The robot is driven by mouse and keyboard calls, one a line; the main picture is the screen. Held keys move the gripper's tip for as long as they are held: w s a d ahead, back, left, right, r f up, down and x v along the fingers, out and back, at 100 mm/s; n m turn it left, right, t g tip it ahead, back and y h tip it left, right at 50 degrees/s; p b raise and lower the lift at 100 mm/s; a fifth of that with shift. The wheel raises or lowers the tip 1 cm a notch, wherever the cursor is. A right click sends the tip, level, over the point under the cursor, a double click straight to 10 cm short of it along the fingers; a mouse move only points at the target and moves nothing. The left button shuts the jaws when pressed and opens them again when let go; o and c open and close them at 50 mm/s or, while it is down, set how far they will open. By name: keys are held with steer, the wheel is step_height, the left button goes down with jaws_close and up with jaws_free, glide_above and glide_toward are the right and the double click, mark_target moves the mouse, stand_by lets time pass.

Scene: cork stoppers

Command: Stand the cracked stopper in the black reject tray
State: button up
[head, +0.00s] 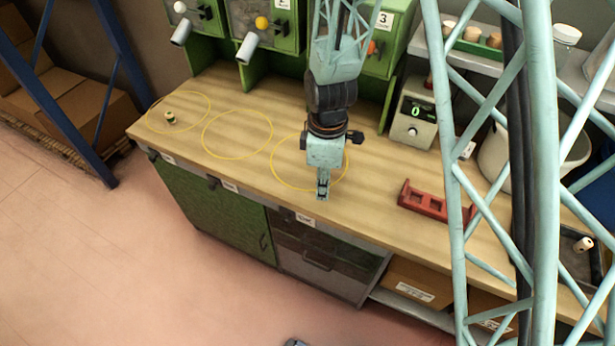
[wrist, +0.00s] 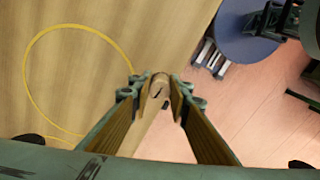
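My gripper (head: 323,194) points down near the bench's front edge, at the rim of the third yellow circle. In the wrist view, its fingers (wrist: 160,86) close on both sides of a pale cork stopper (wrist: 159,80) with a dark crack-like line on its top. In the head view this stopper is too small to make out between the fingers. The black tray (head: 597,264) is at the far right, partly hidden by pale blue lattice, with a pale stopper (head: 584,244) in it. Another stopper (head: 169,118) with a dark band stands in the left circle.
A red rack (head: 435,203) lies on the bench right of my gripper. Green dispensers (head: 268,30) line the back. The middle yellow circle (head: 238,134) is empty.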

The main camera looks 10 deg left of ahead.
steer(key=d+m, duration=0.1)
steer(key=d, duration=0.5)
steer(key=d+m, duration=0.2)
steer(key=d, duration=0.4)
steer(key=shift+w+r, duration=0.15)
steer(key=shift+w, duration=0.05)
steer(key=s+d+m, duration=0.1)
steer(key=d, duration=0.3)
steer(key=s+d+m, duration=0.1)
steer(key=d, duration=0.4)
steer(key=s+d+m, duration=0.1)
steer(key=d, duration=0.4)
steer(key=shift+s+r+m+b, duration=0.2)
steer(key=shift+m+b, duration=0.1)
steer(key=shift+b, duration=0.1)
steer(key=shift+s+d, duration=0.25)
steer(key=shift+d, duration=0.25)
steer(key=shift+d+m, duration=0.15)
steer(key=shift+m, duration=0.15)
